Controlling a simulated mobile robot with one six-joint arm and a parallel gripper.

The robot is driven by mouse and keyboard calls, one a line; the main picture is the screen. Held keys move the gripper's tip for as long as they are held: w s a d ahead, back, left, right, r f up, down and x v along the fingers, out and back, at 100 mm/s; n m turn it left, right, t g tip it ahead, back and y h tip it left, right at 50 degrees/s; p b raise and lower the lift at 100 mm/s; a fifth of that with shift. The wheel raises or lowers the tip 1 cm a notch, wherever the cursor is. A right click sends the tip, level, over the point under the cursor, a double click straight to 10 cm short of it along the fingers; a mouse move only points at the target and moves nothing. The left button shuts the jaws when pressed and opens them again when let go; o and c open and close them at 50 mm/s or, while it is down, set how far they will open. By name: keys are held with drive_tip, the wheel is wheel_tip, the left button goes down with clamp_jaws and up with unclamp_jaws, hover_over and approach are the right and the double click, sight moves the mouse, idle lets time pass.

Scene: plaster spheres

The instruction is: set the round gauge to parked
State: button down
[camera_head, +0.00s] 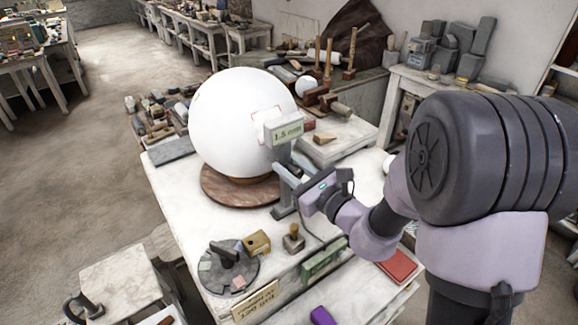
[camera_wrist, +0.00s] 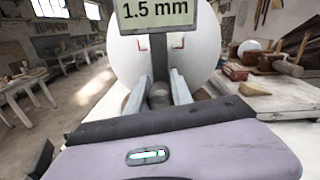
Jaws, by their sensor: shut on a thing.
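A dark round plate (camera_head: 228,268) with a black lever-like part and coloured patches lies at the table's front left; it looks like the round gauge. Which patch the lever points at is too small to tell. My gripper (camera_head: 285,182) is away from it, up and to the right, in front of a big white sphere (camera_head: 228,122). It is shut on the dark stem (camera_wrist: 159,95) of a display box (camera_head: 283,132) reading 1.5 mm. The box (camera_wrist: 156,14) is in front of red corner marks on the sphere; whether it touches is unclear.
The sphere sits on a round brown base (camera_head: 240,190). A wooden block (camera_head: 257,243), a small knobbed block (camera_head: 293,240) and a green block (camera_head: 323,259) stand along the front. A red book-like block (camera_head: 397,266) lies at right. Mallets and tools crowd behind.

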idle(0.8)
drive_tip(key=w+d, duration=0.5)
drive_tip(key=d, duration=0.3)
drive_tip(key=w+d, duration=0.6)
drive_tip(key=d, duration=0.2)
drive_tip(key=shift+d+b, duration=0.3)
drive_tip(key=shift+d, duration=0.05)
drive_tip(key=shift+w+r, duration=0.1)
drive_tip(key=c, duration=1.4)
unclamp_jaws()
drive_tip(key=shift+o, duration=1.4)
drive_tip(key=shift+w+d, duration=0.1)
drive_tip(key=shift+d, duration=0.1)
drive_tip(key=shift+a, duration=0.1)
